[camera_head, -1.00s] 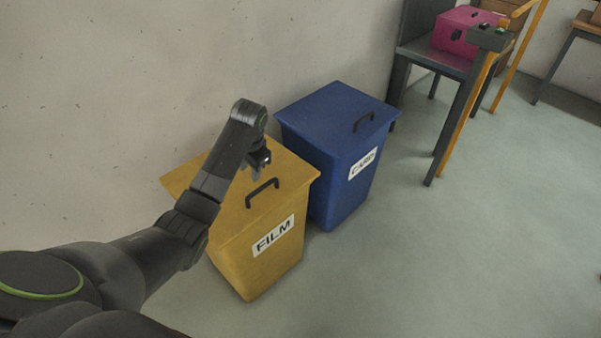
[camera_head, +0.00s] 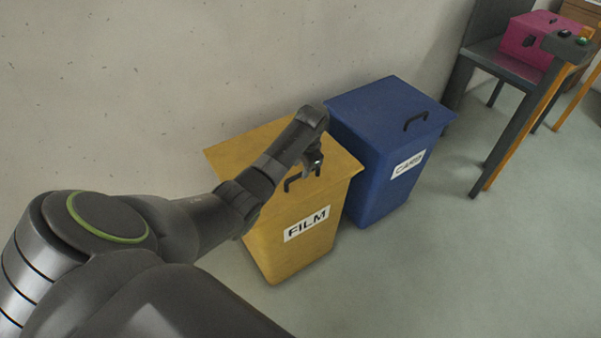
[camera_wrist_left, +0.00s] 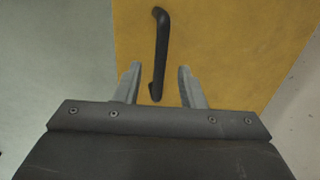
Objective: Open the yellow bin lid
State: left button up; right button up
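The yellow bin (camera_head: 290,235) stands against the wall with a FILM label on its front. Its lid (camera_head: 245,152) is closed and carries a black handle (camera_head: 291,184). My left gripper (camera_head: 315,166) is over the lid at the handle, partly hiding it. In the left wrist view the gripper's two fingers (camera_wrist_left: 160,82) are apart, and the handle (camera_wrist_left: 160,45) runs lengthwise with its near end between them. I cannot tell whether the fingers touch it. The yellow lid (camera_wrist_left: 230,40) fills much of that view. My right gripper is not in view.
A blue bin (camera_head: 375,170) with a CARD label and closed lid stands close to the right of the yellow one. The floor in front is clear.

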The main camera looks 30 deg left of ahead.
aim_at(300, 174)
pick_arm(q)
jog(key=shift+w+a+f, duration=0.1)
jog(key=shift+a+f, duration=0.05)
jog(key=shift+f, duration=0.65)
jog(key=shift+w+a+f, duration=0.1)
jog(key=shift+a+f, duration=0.05)
jog(key=shift+f, duration=0.65)
grip_shut()
